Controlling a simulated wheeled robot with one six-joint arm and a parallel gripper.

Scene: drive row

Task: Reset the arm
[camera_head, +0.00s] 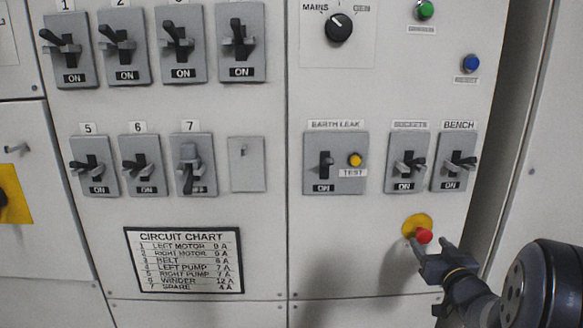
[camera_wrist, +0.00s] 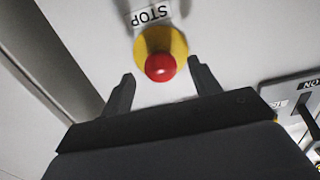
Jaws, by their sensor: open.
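My gripper (camera_head: 429,246) is at the lower right of the panel, in front of the red stop button (camera_head: 424,236) on its yellow disc (camera_head: 416,222). In the wrist view the red button (camera_wrist: 160,67) shows between and just beyond the two fingertips of my gripper (camera_wrist: 163,82), with a STOP label (camera_wrist: 150,15) beside it. The fingers are apart, with nothing held between them. I cannot tell whether they touch the button's mounting or the panel.
The panel carries breaker switches in two rows, such as the BENCH switch (camera_head: 455,162) above my gripper. A MAINS knob (camera_head: 338,28), a circuit chart (camera_head: 184,260) and a yellow TEST button (camera_head: 355,160) are also on it. The lower middle panel is bare.

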